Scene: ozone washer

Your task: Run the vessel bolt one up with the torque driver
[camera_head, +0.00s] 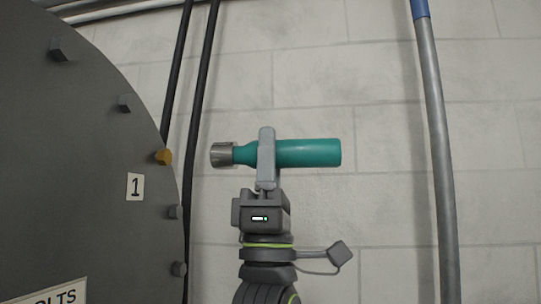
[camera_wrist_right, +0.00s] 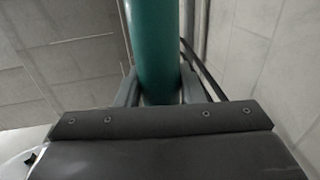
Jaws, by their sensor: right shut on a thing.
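The torque driver (camera_head: 308,152) has a teal body and a silver socket at its left end. My right gripper (camera_head: 267,150) is shut around its body and holds it level in the air. In the right wrist view the teal driver (camera_wrist_right: 156,50) runs up between the fingers of my right gripper (camera_wrist_right: 158,92). My left gripper is not in view.
The dark grey round vessel face (camera_head: 70,170) fills the left side, with several dark bolts along its rim. Black pipes (camera_head: 200,90) run behind the gap. A grey pipe with a blue top (camera_head: 435,130) stands at the right against a pale block wall (camera_head: 375,80).

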